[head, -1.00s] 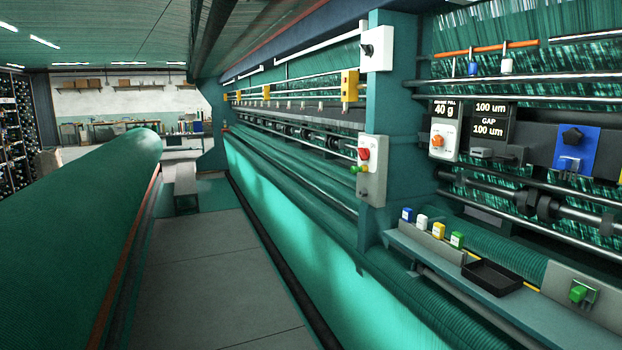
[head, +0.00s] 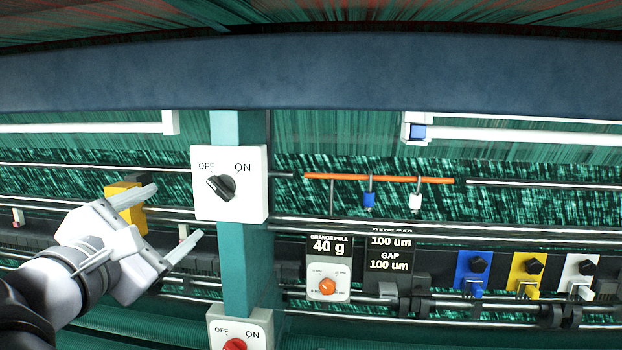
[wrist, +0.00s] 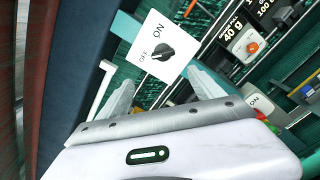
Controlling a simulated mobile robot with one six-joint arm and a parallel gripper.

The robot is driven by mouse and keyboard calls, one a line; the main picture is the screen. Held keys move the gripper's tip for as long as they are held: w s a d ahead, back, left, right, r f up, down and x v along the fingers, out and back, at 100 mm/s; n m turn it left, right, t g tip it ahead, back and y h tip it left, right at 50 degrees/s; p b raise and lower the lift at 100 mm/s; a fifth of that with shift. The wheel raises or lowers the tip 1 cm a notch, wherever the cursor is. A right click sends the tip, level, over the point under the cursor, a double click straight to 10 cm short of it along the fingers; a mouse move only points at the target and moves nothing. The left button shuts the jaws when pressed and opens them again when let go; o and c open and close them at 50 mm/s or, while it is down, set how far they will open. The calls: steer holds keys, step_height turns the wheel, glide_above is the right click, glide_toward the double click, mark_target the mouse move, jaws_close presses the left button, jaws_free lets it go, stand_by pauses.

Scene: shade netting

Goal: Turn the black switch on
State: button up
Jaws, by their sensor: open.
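The black switch (head: 222,187) is a rotary knob on a white plate (head: 255,200) marked OFF at left and ON at right, fixed to a teal post. In the head view its light pointer end is toward the upper left, at OFF. The knob also shows in the wrist view (wrist: 161,52), beyond the fingers and uncovered. My gripper (head: 172,218) is open and empty, to the left of the plate and apart from it. Its two fingers point right toward the post.
A red knob (head: 235,345) on another OFF/ON plate sits below on the same post. A yellow block (head: 126,205) is behind my gripper. An orange dial (head: 327,287) and blue (head: 474,270), yellow and white holders are to the right. A dark blue beam (head: 400,75) runs above.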

steer(key=p, duration=0.3)
glide_toward(219, 189)
steer(key=w+d, duration=0.1)
steer(key=w, duration=0.7)
steer(key=shift+w+a+r, duration=0.15)
steer(key=shift+w, duration=0.1)
steer(key=shift+w+a+p, duration=0.15)
steer(key=shift+w+p, duration=0.15)
steer(key=shift+w, duration=0.05)
steer(key=shift+w+d, duration=0.2)
steer(key=shift+d, duration=0.15)
steer(key=shift+a, duration=0.2)
steer(key=c, duration=1.4)
